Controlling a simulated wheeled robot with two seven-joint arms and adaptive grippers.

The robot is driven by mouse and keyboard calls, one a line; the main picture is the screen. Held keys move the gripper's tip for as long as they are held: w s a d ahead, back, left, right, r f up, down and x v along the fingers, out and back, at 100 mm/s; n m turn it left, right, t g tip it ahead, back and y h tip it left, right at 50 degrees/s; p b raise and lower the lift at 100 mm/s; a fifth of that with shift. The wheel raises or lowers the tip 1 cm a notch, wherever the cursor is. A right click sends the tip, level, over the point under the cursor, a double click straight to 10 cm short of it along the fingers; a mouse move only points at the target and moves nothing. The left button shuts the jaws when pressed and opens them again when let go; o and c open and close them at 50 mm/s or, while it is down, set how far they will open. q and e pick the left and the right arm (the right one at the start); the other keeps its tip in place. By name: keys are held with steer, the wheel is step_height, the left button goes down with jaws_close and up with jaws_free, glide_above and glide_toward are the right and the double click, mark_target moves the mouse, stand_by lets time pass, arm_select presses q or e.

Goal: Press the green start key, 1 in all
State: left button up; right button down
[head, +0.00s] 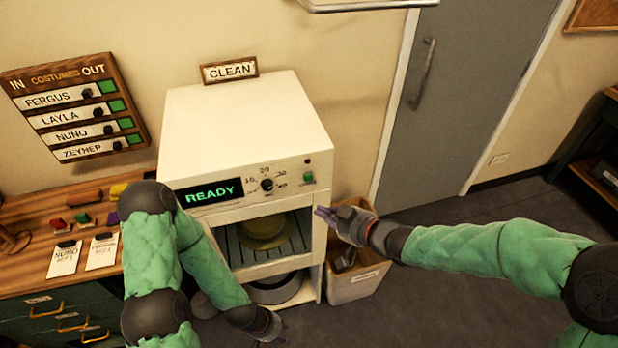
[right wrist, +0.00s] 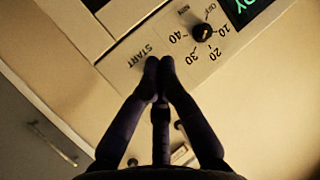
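The green start key (head: 309,178) is on the front panel of the white machine (head: 245,125), below a small red lamp (head: 307,161). The display (head: 209,193) reads READY in green. My right gripper (head: 322,213) is just below and right of the key. In the right wrist view, its fingertips (right wrist: 158,67) are together with nothing seen between them, next to the START label (right wrist: 140,56). They hide the key there; I cannot tell whether they touch it. My left gripper (head: 279,332) hangs low in front of the machine, too small and dark to read.
A dial (head: 267,185) sits left of the key. The machine's chamber (head: 262,240) stands open with a yellowish item on its rack. A bin (head: 355,278) stands right of the machine. A wooden table (head: 30,265) with tags is at left. A costumes board (head: 77,108) hangs above.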

mark_target(306, 181)
steer(key=w+a, duration=0.2)
steer(key=w, duration=0.6)
steer(key=shift+a+p, duration=0.3)
steer(key=shift+w+a, duration=0.1)
steer(key=shift+w, duration=0.05)
stand_by(1.2)
steer(key=shift+w+p, duration=0.25)
steer(key=shift+p, duration=0.1)
steer(key=shift+w+a, duration=0.15)
steer(key=shift+w, duration=0.25)
stand_by(0.6)
steer(key=shift+s, duration=0.15)
steer(key=shift+s+d, duration=0.25)
steer(key=shift+s, duration=0.45)
